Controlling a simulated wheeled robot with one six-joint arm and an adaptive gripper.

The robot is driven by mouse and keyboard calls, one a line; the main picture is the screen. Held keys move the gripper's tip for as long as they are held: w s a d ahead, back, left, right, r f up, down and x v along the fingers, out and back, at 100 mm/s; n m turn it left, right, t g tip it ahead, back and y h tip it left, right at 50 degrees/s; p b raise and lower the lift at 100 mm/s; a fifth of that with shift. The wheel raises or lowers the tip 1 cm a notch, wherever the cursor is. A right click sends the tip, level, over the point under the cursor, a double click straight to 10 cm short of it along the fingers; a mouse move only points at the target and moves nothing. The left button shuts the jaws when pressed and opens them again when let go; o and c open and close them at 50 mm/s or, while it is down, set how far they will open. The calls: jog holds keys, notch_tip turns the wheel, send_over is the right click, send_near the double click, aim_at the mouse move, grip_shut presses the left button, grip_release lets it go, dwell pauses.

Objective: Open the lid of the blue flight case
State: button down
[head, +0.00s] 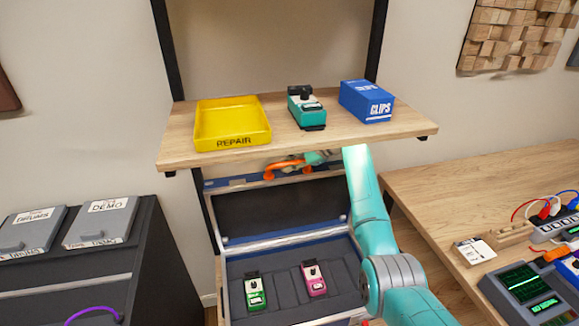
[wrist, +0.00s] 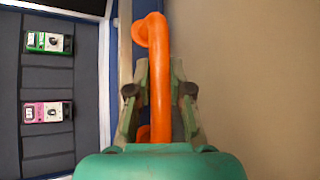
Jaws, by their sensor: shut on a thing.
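The blue flight case (head: 285,241) stands below the wooden shelf, with its dark interior showing. Its lid (head: 278,212) is raised at the back, standing roughly upright, with a dark lining and blue edge. The orange handle (head: 282,168) is at the lid's top edge, just under the shelf. My gripper (head: 314,158) is at that handle, partly hidden by the shelf. In the wrist view my gripper's fingers (wrist: 158,98) are shut around the orange handle (wrist: 159,65), one on each side.
A green pedal (head: 255,292) and a pink pedal (head: 314,280) lie in the case. The shelf (head: 270,150) close above carries a yellow tray (head: 232,123), a teal pedal (head: 306,108) and a blue box (head: 367,102). A desk (head: 430,210) stands right, a dark cabinet (head: 75,265) left.

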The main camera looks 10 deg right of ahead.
jog(key=shift+w+r, duration=0.1)
jog(key=c, duration=1.1)
grip_release()
jog(key=shift+o, duration=0.2)
